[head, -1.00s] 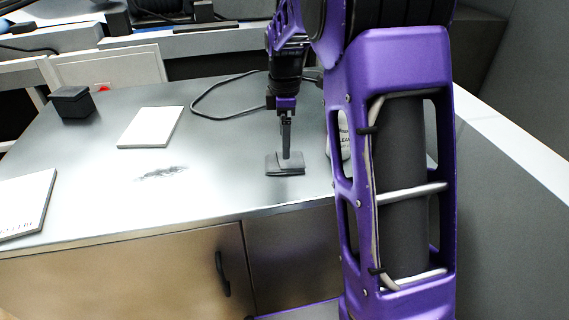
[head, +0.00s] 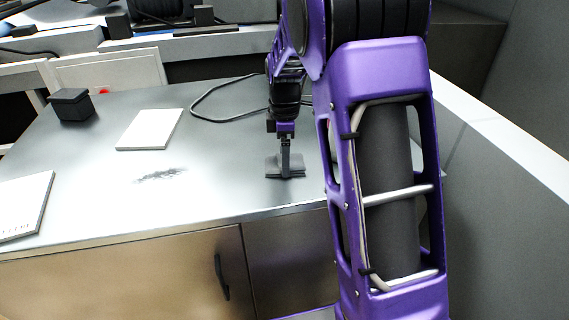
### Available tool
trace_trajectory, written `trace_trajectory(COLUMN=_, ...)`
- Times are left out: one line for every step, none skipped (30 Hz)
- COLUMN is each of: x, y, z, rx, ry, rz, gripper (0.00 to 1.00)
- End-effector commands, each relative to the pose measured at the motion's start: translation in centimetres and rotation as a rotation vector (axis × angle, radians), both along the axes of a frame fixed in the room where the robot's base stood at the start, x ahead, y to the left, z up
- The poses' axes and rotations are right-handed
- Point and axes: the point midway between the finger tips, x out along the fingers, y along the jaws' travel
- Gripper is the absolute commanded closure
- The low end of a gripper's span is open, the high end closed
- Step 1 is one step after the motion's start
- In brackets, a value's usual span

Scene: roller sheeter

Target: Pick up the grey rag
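The grey rag (head: 273,168) lies folded on the metal tabletop near its front edge, in the middle of the head view. My gripper (head: 285,173) points straight down over the rag, with its fingertips at the rag. One finger overlaps the other from this side, so I cannot see the gap between them. The finger covers part of the rag's middle. Whether the rag is pinched cannot be made out.
A dark smudge (head: 160,174) marks the metal tabletop (head: 215,180) to the left. A white pad (head: 150,129), a black box (head: 72,104) and a white book (head: 24,205) lie further left. A black cable (head: 215,112) loops behind my gripper.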

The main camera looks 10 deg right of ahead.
Motion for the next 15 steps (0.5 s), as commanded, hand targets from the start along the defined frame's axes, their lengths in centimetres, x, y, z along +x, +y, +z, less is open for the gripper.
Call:
trace_trajectory(x=0.0, y=0.0, z=0.0, rx=0.000, ry=0.000, rz=0.000, gripper=0.59)
trace_trajectory(x=0.0, y=0.0, z=0.0, rx=0.000, ry=0.000, rz=0.000, gripper=0.65)
trace_trajectory(x=0.0, y=0.0, z=0.0, rx=0.000, ry=0.000, rz=0.000, gripper=0.65)
trace_trajectory(x=0.0, y=0.0, z=0.0, rx=0.000, ry=0.000, rz=0.000, gripper=0.65)
trace_trajectory(x=0.0, y=0.0, z=0.0, rx=0.000, ry=0.000, rz=0.000, gripper=0.65)
trace_trajectory(x=0.0, y=0.0, z=0.0, rx=0.000, ry=-0.001, rz=0.000, gripper=0.65)
trace_trajectory(x=0.0, y=0.0, z=0.0, rx=0.000, ry=-0.001, rz=0.000, gripper=0.65)
trace_trajectory(x=0.0, y=0.0, z=0.1, rx=0.000, ry=-0.001, rz=0.000, gripper=0.65)
trace_trajectory(x=0.0, y=0.0, z=0.2, rx=0.000, ry=-0.001, rz=0.000, gripper=0.65)
trace_trajectory(x=0.0, y=0.0, z=0.5, rx=0.000, ry=-0.002, rz=0.000, gripper=0.65)
trace_trajectory(x=0.1, y=0.0, z=0.7, rx=0.000, ry=-0.003, rz=0.000, gripper=0.65)
trace_trajectory(x=0.1, y=0.0, z=1.3, rx=0.000, ry=-0.004, rz=0.000, gripper=0.65)
trace_trajectory(x=0.1, y=0.0, z=1.8, rx=0.000, ry=-0.004, rz=0.001, gripper=0.65)
trace_trajectory(x=0.1, y=0.0, z=2.3, rx=0.000, ry=-0.004, rz=0.001, gripper=0.65)
trace_trajectory(x=0.1, y=0.0, z=3.1, rx=0.000, ry=-0.005, rz=0.001, gripper=0.65)
